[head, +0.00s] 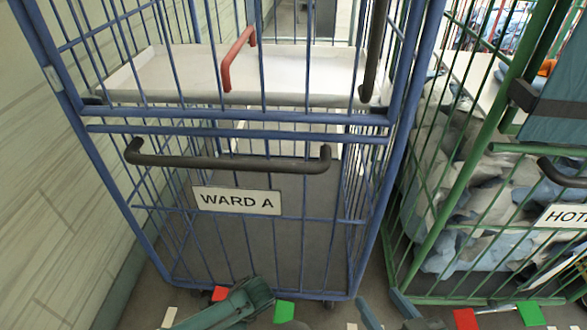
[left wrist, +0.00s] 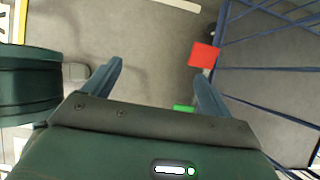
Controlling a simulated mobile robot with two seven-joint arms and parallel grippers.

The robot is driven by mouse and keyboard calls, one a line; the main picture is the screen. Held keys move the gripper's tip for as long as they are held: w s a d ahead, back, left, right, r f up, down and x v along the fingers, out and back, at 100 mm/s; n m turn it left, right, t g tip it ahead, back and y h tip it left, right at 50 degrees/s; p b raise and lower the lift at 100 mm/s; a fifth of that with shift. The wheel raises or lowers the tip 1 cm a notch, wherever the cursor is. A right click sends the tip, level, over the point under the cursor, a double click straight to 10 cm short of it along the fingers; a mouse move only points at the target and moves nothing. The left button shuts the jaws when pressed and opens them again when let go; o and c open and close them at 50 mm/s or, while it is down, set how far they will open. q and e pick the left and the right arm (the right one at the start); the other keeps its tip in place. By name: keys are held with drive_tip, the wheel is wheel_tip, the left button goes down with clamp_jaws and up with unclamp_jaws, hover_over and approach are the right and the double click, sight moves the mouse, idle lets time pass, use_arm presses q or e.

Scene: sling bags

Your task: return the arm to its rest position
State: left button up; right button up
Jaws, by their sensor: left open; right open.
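My right gripper (head: 385,308) shows at the bottom edge of the head view. Its two blue-grey fingers stand apart with nothing between them. A dark green part of my left arm (head: 238,301) shows at the bottom, in front of the blue cage; its fingers are not clear there. In the left wrist view my left gripper (left wrist: 159,70) is open, with only grey floor between its fingers. The right-hand finger is close to blue cage bars (left wrist: 270,69) in that view; I cannot tell whether they touch.
A blue cage trolley labelled WARD A (head: 236,200) stands ahead, with a white shelf (head: 185,75), a red handle (head: 227,72) and a dark bar (head: 230,162). A green cage (head: 437,225) with grey bundles stands at right. A wall (head: 50,170) is at left.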

use_arm(q)
drive_tip(key=s+d+r+n+h, duration=0.6)
drive_tip(key=s+d+r+n, duration=0.1)
drive_tip(key=s, duration=0.1)
drive_tip(key=s+a+r+n+t, duration=0.2)
drive_tip(key=s+a+r+n, duration=0.1)
drive_tip(key=a+r+n, duration=0.3)
drive_tip(key=s+a+r+n+t, duration=0.1)
drive_tip(key=s+a+r+n, duration=0.3)
drive_tip(key=r, duration=0.4)
drive_tip(key=w+d+r+t+h+p, duration=0.1)
drive_tip(key=w+d+r+t+p, duration=0.1)
drive_tip(key=r+p, duration=0.3)
drive_tip(key=w+d+r+m+t+h+p, duration=0.1)
drive_tip(key=w+r+t+p, duration=0.4)
drive_tip(key=p, duration=0.7)
drive_tip(key=shift+d+h, duration=0.6)
drive_tip(key=shift+d, duration=0.65)
use_arm(e)
wheel_tip(320, 180, up, 4)
drive_tip(key=g, duration=0.3)
drive_tip(key=shift+a+f+n+h, duration=0.15)
drive_tip(key=shift+f+n+h, duration=0.05)
drive_tip(key=shift+n+h, duration=0.2)
use_arm(q)
drive_tip(key=shift+w, duration=0.1)
drive_tip(key=shift+c, duration=0.6)
